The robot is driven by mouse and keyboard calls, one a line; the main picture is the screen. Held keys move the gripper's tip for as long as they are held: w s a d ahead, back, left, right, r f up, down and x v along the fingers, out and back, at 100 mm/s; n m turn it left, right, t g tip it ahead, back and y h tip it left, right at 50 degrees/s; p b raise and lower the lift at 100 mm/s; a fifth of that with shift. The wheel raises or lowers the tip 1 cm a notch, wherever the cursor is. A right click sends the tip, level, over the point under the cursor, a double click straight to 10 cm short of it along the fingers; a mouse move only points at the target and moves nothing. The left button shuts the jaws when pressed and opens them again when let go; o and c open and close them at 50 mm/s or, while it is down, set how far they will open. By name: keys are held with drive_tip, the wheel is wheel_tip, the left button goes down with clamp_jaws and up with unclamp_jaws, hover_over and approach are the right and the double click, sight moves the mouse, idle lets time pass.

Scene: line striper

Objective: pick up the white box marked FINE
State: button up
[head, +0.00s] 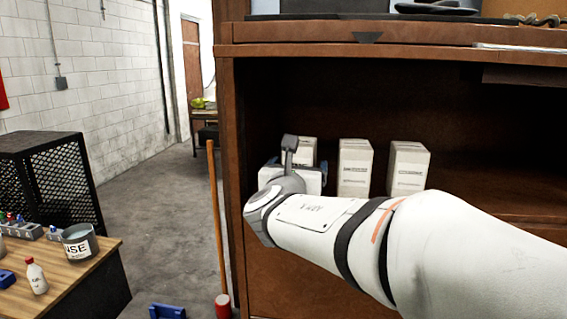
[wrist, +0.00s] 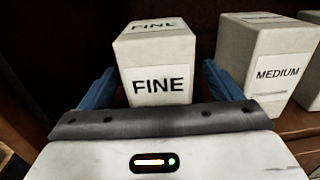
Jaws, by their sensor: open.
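The white box marked FINE (wrist: 160,62) stands upright straight ahead in the wrist view, its label facing me. In the head view its upper part (head: 302,148) shows on the cabinet shelf, the leftmost of three boxes, partly hidden by my wrist. My gripper (wrist: 160,88) is open, with one blue finger at the left and one at the right of the FINE box. Whether the fingers touch the box, I cannot tell.
The box marked MEDIUM (wrist: 272,68) stands close to the right of the FINE box, near my right finger. A third white box (head: 408,168) is further right. The brown cabinet's left wall (head: 230,170) is close on the left. Shelf space on the right is free.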

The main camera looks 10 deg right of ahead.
drive_tip(key=p+x, duration=0.1)
drive_tip(key=x, duration=0.2)
drive_tip(key=shift+w+d, duration=0.1)
drive_tip(key=shift+w, duration=0.25)
drive_tip(key=shift+s, duration=0.1)
drive_tip(key=shift+c, duration=0.5)
drive_tip(key=c, duration=1)
